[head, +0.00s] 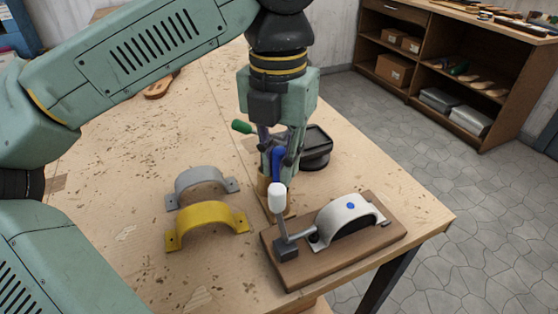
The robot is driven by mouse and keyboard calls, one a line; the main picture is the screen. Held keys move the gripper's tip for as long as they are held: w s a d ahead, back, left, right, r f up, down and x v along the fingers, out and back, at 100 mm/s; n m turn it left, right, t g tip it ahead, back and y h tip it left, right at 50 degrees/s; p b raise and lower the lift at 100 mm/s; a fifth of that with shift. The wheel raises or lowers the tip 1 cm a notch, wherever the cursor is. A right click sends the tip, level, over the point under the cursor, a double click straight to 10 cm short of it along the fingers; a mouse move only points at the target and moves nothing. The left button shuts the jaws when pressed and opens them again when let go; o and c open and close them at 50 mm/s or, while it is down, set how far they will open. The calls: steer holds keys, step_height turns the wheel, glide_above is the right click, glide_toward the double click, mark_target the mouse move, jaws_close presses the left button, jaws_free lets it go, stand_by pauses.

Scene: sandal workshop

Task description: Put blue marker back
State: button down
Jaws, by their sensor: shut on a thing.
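The blue marker (278,158) is upright between the fingers of my gripper (277,150), which points straight down over the table. My gripper is shut on it. A tan holder (264,187) stands directly below and partly behind the fingers. The white clamp handle (277,197) covers the marker's lower end, so I cannot tell whether the marker is inside the holder or only above it. A green-ended item (241,127) sticks out to the left behind my gripper. A white arched strap (343,217) on a wooden board (376,241) bears a blue spot (351,206).
A grey bracket (202,181) and a yellow bracket (205,221) stand on the table (120,225) left of the board. A black round container (316,148) sits behind my gripper. The table's left front is mostly clear. A shelf unit (450,62) stands beyond, at the right.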

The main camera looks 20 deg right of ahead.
steer(key=shift+f, duration=0.35)
steer(key=shift+f, duration=0.15)
steer(key=c, duration=1.5)
jaws_free()
steer(key=shift+c, duration=0.2)
step_height(320, 180, up, 12)
steer(key=shift+r+p, duration=0.2)
steer(key=shift+p, duration=0.3)
